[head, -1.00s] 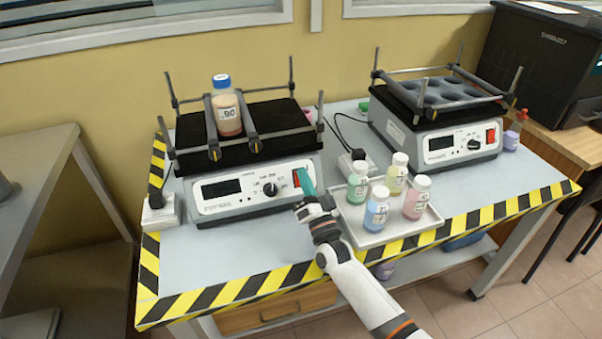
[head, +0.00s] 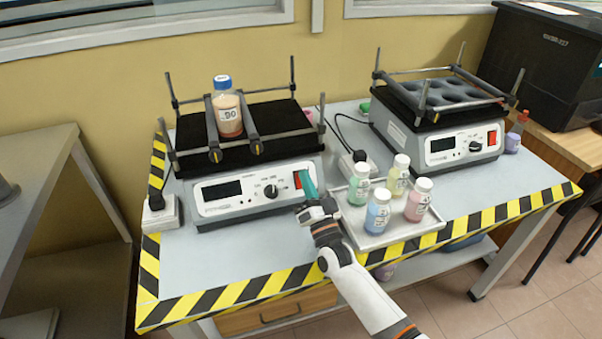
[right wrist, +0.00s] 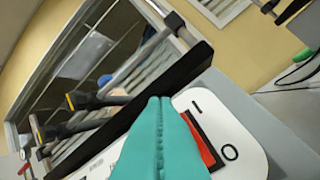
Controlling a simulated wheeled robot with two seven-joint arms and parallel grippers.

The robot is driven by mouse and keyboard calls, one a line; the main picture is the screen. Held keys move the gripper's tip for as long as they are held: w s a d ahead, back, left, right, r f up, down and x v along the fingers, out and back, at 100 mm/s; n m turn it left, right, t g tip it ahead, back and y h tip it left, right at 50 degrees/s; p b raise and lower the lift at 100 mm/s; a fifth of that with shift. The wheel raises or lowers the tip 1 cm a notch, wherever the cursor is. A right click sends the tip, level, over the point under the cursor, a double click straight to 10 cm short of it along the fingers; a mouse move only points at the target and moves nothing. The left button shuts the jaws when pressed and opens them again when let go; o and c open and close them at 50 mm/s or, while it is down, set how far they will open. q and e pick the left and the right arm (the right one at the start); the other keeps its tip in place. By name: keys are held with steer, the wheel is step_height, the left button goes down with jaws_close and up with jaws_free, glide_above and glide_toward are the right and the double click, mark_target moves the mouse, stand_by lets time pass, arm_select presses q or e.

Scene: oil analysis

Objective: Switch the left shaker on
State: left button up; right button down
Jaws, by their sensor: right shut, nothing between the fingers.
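The left shaker (head: 207,212) stands on the left of the table with a dark display, a black knob and a red power switch (head: 298,179) on its front. A bottle labelled 90 (head: 228,112) stands on its black platform between clamp bars. My right gripper (head: 309,187) has teal fingers, shut and empty, at the switch. In the right wrist view the fingertips (right wrist: 158,102) lie over the switch panel, beside the red switch (right wrist: 203,145) and partly covering it, with the I and O marks visible. I cannot tell whether they touch. My left gripper is not in view.
A tray (head: 372,240) with several coloured bottles stands just right of my right gripper. The right shaker (head: 432,160) stands farther back with an empty holder. A power block (head: 160,215) sits at the table's left edge. The front strip of the table is clear.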

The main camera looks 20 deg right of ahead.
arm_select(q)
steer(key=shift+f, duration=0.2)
arm_select(e)
steer(key=shift+s+a+f, duration=0.15)
steer(key=shift+s+f, duration=0.05)
steer(key=shift+f, duration=0.4)
steer(key=shift+s+a+f, duration=0.15)
steer(key=shift+s+f, duration=0.05)
steer(key=shift+f, duration=0.35)
arm_select(q)
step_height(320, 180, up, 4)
steer(key=p, duration=0.4)
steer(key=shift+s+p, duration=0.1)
steer(key=shift+p, duration=0.25)
arm_select(e)
steer(key=s+r, duration=0.1)
steer(key=s, duration=0.2)
steer(key=s+r, duration=0.1)
steer(key=shift+s+r, duration=0.2)
steer(key=shift+r, duration=0.15)
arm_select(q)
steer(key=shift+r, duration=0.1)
arm_select(e)
steer(key=shift+d, duration=0.1)
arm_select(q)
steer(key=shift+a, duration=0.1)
